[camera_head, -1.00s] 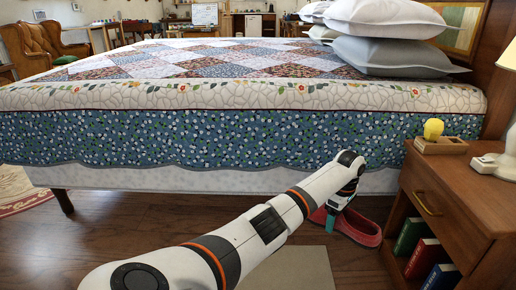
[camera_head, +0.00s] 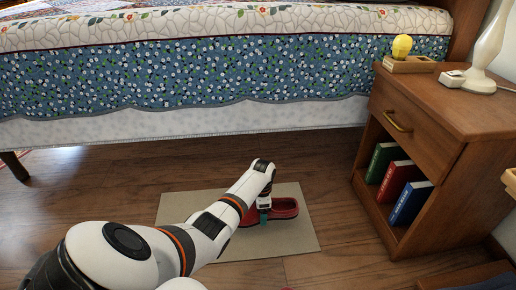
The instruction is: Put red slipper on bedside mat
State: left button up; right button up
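The red slipper (camera_head: 286,208) is over the tan bedside mat (camera_head: 290,241), toward the mat's upper right part. My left gripper (camera_head: 264,215) comes down at the slipper with a teal fingertip against its near side wall. It looks shut on that wall, with the other finger hidden inside the slipper or behind the wrist. The slipper looks level. I cannot tell whether its sole touches the mat or hangs just above it. My forearm hides part of the mat's left side. My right gripper is not in view.
A wooden nightstand (camera_head: 440,130) stands to the right, with a yellow bulb-shaped item (camera_head: 402,46), a lamp (camera_head: 486,45) and several books (camera_head: 396,180) on its lower shelf. The bed (camera_head: 190,85) runs along the back. Bare wood floor surrounds the mat.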

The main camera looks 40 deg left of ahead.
pick_arm(q)
jog(key=shift+f+b, duration=2)
jog(key=shift+f, duration=0.5)
jog(key=shift+r, duration=0.1)
jog(key=o, duration=1)
jog(key=shift+o, duration=0.2)
